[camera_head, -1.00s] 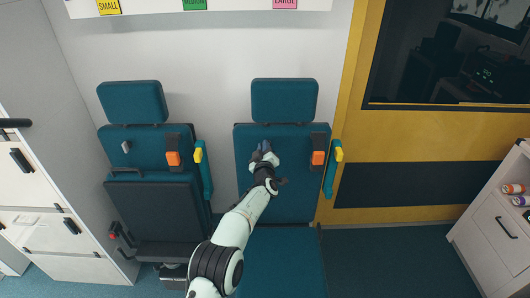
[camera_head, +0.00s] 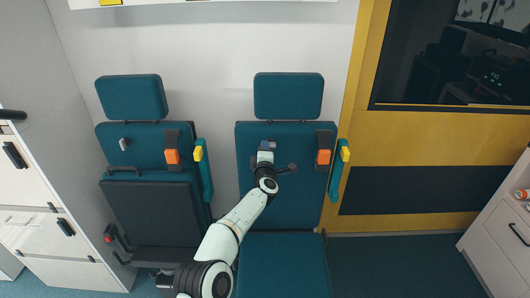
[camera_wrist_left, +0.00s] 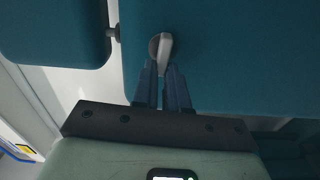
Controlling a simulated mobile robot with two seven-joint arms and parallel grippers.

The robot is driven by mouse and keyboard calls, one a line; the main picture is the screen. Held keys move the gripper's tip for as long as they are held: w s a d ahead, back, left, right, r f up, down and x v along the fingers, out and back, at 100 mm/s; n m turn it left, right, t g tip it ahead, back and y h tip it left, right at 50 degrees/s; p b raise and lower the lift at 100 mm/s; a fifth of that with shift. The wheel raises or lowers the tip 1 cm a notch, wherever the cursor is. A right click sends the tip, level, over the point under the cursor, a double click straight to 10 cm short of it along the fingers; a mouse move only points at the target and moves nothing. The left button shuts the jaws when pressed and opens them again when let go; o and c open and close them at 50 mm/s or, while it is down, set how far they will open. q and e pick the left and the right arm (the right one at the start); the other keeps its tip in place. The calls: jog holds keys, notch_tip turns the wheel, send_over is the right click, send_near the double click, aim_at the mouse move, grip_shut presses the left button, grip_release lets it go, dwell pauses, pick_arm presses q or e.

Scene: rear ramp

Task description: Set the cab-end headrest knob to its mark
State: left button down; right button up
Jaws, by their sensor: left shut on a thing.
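My left gripper (camera_head: 267,145) is at the upper backrest (camera_head: 300,195) of the right-hand seat, below its headrest (camera_head: 288,95). In the left wrist view, the two fingers (camera_wrist_left: 163,72) are shut on a pale grey headrest knob (camera_wrist_left: 163,48), which has a narrow grip on a round base. In the head view the gripper hides this knob. I see no mark around it. The left-hand seat has a similar grey knob (camera_head: 124,144) below its own headrest (camera_head: 130,97), and nothing touches it. My right gripper is not in view.
Orange buckles (camera_head: 323,157) and yellow-topped teal armrests (camera_head: 340,170) flank the seats, close to the right of my gripper. The left-hand seat's cushion (camera_head: 155,215) is folded up. White drawers stand at both sides. The floor (camera_head: 385,265) at right is clear.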

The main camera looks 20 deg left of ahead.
pick_arm(q)
jog(key=shift+n, duration=0.5)
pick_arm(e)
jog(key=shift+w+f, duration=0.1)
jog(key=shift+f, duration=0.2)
pick_arm(q)
jog(key=c, duration=1.2)
grip_release()
jog(key=shift+o, duration=0.2)
jog(key=shift+b, duration=0.3)
jog(key=b+v, duration=0.3)
jog(key=v, duration=1)
jog(key=shift+s+b, duration=0.2)
jog(key=shift+b, duration=0.15)
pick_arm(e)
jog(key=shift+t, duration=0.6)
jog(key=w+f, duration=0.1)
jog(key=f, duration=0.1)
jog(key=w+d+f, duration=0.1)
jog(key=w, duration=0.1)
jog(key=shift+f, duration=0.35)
pick_arm(q)
jog(key=shift+d, duration=0.1)
